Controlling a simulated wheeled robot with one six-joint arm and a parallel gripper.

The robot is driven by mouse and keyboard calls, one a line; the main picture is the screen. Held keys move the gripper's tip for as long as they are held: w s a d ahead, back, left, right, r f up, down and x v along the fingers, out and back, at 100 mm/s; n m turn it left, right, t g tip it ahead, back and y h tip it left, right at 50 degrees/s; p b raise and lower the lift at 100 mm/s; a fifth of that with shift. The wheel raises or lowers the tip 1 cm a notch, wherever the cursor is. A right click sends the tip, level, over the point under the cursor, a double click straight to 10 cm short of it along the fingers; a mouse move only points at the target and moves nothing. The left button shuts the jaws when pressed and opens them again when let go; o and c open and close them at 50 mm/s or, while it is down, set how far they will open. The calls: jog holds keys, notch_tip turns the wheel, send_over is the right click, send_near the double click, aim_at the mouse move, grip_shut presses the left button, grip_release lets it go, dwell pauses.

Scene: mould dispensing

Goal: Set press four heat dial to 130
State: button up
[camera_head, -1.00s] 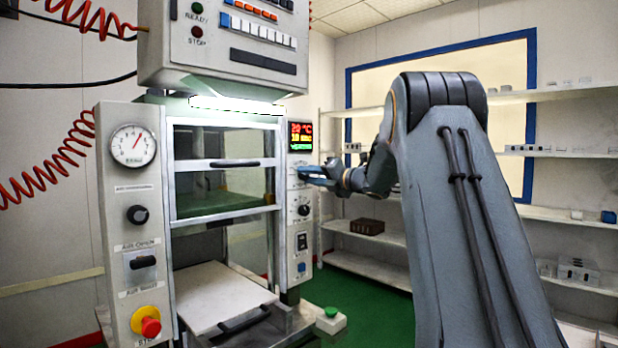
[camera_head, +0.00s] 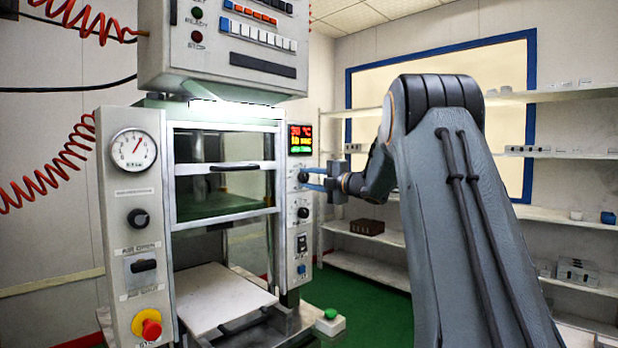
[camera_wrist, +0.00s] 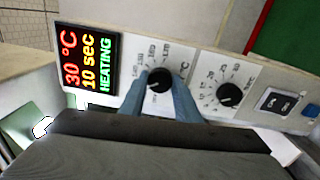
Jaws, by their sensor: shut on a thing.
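The heat dial (camera_wrist: 160,79) is a black round knob on a white scale marked °C, with numbers around it. My gripper (camera_wrist: 158,92) has its two blue fingers on either side of the knob and is shut on it. In the head view my gripper (camera_head: 308,180) reaches the press's right-hand panel from the right, at the upper knob (camera_head: 302,176). The display (camera_wrist: 88,60) reads 30 °C, 10 sec, HEATING. Which number the knob's pointer faces is too small to read surely.
A black rocker switch (camera_wrist: 279,102) lies further along the panel. The press (camera_head: 222,195) has a left panel with a gauge (camera_head: 134,150) and a red stop button (camera_head: 151,329). Shelves (camera_head: 560,215) stand behind my arm.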

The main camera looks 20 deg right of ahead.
jog(key=shift+r, duration=0.15)
jog(key=o, duration=1)
jog(key=shift+o, duration=0.2)
jog(key=shift+s, duration=0.1)
jog(key=b+v, duration=0.3)
jog(key=v, duration=0.4)
jog(key=shift+s, duration=0.3)
jog(key=shift+d, duration=0.1)
jog(key=s+a+f+m+g+h, duration=0.25)
jog(key=a+f+m, duration=0.2)
jog(key=f, duration=0.35)
jog(key=s+a+f+m+g+h, duration=0.1)
jog(key=s+a+f+m+h, duration=0.2)
jog(key=f+m, duration=0.4)
jog(key=s+a+f+m+g+h, duration=0.25)
jog(key=a+f+m, duration=0.2)
jog(key=f, duration=0.35)
jog(key=s+a+f+m+g, duration=0.2)
jog(key=s+f, duration=0.4)
jog(key=s, duration=0.4)
jog(key=s+a+f+m+g+y, duration=0.1)
jog(key=s+a+f+g, duration=0.3)
jog(key=s, duration=0.6)
jog(key=s+a+f+m+g, duration=0.3)
jog(key=s+a+f, duration=0.4)
jog(key=s, duration=0.3)
jog(key=shift+a+f+m+g, duration=0.4)
jog(key=shift+a+m, duration=0.1)
jog(key=shift+a, duration=0.2)
